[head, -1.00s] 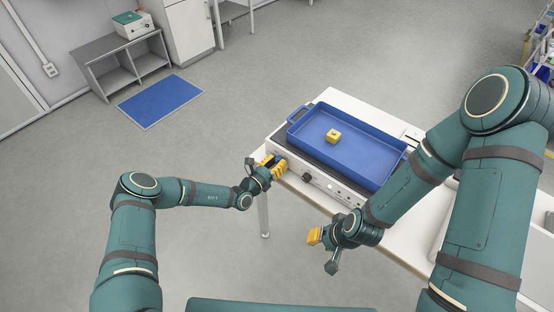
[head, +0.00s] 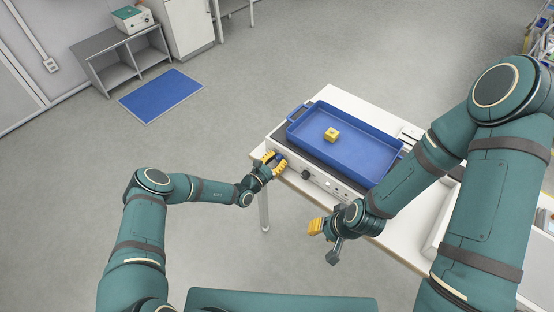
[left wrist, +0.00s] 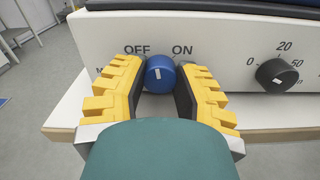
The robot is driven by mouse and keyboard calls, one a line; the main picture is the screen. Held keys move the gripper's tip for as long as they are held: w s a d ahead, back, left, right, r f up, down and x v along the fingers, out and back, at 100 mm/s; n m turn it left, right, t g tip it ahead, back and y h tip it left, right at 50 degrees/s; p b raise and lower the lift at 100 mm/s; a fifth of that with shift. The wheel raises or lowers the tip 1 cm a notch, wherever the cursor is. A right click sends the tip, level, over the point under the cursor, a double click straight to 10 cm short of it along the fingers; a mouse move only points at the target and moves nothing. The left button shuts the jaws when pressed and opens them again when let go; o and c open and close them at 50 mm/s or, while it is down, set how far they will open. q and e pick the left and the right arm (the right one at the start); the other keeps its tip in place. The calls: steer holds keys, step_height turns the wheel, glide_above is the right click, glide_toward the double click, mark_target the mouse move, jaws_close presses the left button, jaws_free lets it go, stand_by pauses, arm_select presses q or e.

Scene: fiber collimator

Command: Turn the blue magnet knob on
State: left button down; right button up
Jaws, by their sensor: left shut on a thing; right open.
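The blue magnet knob (left wrist: 160,70) is on the white front panel of a device (left wrist: 210,40), between the printed words OFF on its left and ON on its right. A short white mark shows on its face; I cannot tell exactly which word it points to. My left gripper (left wrist: 160,88) is shut on the knob, with one yellow-padded finger on each side. In the head view my left gripper (head: 271,164) is at the left end of the device's front. My right gripper (head: 325,238) is open and empty, in front of the table.
A black dial (left wrist: 276,75) sits right of the blue knob. A blue tray (head: 350,163) with a small yellow block (head: 332,135) stands on top of the device. The white table (head: 347,103) carries the device.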

arm_select(q)
steer(key=shift+r, duration=0.1)
steer(key=c, duration=0.6)
jaws_free()
steer(key=shift+s, duration=0.1)
steer(key=v, duration=1.1)
steer(key=shift+s+a, duration=0.25)
steer(key=shift+s, duration=0.05)
